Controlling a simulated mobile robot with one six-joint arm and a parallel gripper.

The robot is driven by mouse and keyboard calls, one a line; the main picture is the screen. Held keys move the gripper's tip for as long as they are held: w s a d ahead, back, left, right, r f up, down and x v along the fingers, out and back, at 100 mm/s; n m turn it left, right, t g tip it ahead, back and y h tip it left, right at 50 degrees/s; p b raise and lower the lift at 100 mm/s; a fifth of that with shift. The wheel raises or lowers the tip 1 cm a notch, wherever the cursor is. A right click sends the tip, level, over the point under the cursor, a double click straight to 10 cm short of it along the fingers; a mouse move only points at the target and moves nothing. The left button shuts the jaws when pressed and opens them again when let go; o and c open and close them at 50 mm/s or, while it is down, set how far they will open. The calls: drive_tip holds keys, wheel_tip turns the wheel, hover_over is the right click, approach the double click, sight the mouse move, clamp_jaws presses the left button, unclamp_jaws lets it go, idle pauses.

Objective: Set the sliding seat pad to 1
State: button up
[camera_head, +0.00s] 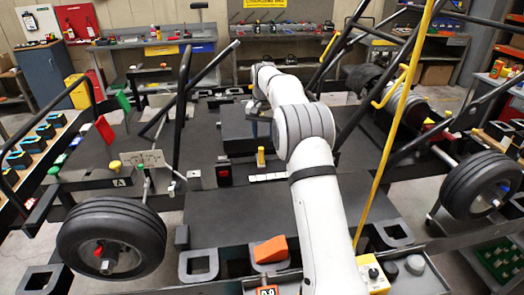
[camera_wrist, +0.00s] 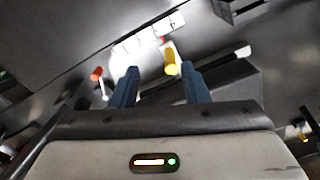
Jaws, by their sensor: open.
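The seat pad (camera_head: 238,128) appears to be the dark raised block in the middle of the kart in the head view. A yellow knob (camera_head: 260,157) stands at its near side, beside a pale segmented strip (camera_head: 267,177). In the wrist view, my gripper (camera_wrist: 160,69) has its two blue fingers apart. The yellow knob (camera_wrist: 171,62) shows between the fingertips, nearer the right finger; I cannot tell whether it touches. The pale strip (camera_wrist: 140,41) lies beyond, with a small red mark near the knob. Its numbers are unreadable. My arm hides most of the gripper in the head view.
A red switch (camera_head: 223,174) sits left of the strip. An orange wedge (camera_head: 270,249) is on the near edge. A yellow upright pole (camera_head: 388,130) and black frame bars stand right of my arm. A plate with green and yellow knobs (camera_head: 142,159) is at left.

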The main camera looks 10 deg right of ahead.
drive_tip(key=p, duration=0.1)
hover_over(261, 163)
drive_tip(key=shift+m, duration=0.4)
drive_tip(key=f, duration=0.4)
drive_tip(key=shift+w+d+f, duration=0.1)
drive_tip(key=shift+w+f, duration=0.05)
drive_tip(key=shift+w, duration=0.1)
drive_tip(key=shift+w+f, duration=0.25)
drive_tip(key=shift+f, duration=0.35)
wheel_tip(261, 163, down, 8)
drive_tip(key=shift+r+p, duration=0.2)
drive_tip(key=shift+p, duration=0.35)
drive_tip(key=shift+c, duration=0.5)
clamp_jaws()
drive_tip(key=shift+r, duration=0.1)
